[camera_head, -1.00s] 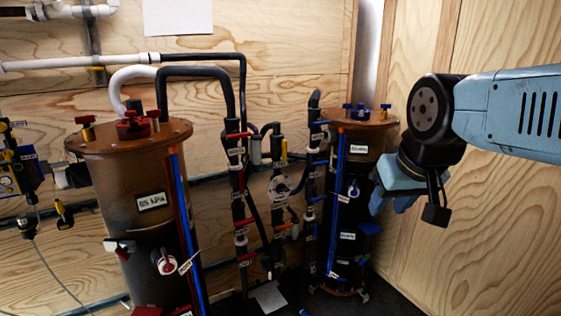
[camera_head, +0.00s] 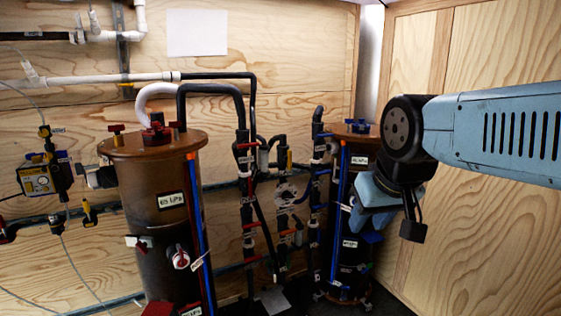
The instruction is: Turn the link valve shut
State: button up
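Dark pipework (camera_head: 246,190) with several valves stands between two brown filter tanks, the left tank (camera_head: 150,230) and the right tank (camera_head: 340,262). The labels are too small to read, so I cannot tell which valve is the link valve. My gripper (camera_head: 366,212) hangs from the arm at the right, in front of the right tank in the picture and right of the pipework. It appears apart from the pipes. Its fingers are not clear, so its opening cannot be told.
The left tank bears a red-knobbed lid and a "65 kPa" label (camera_head: 171,201). A yellow-and-black pump (camera_head: 38,180) hangs on the wooden wall at far left. White pipe (camera_head: 110,80) runs above. The plywood wall (camera_head: 500,240) at right is bare.

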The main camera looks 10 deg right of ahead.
aim_at(288, 159)
jog(key=u, duration=0.05)
jog(key=i, duration=1)
jog(key=z, duration=0.05)
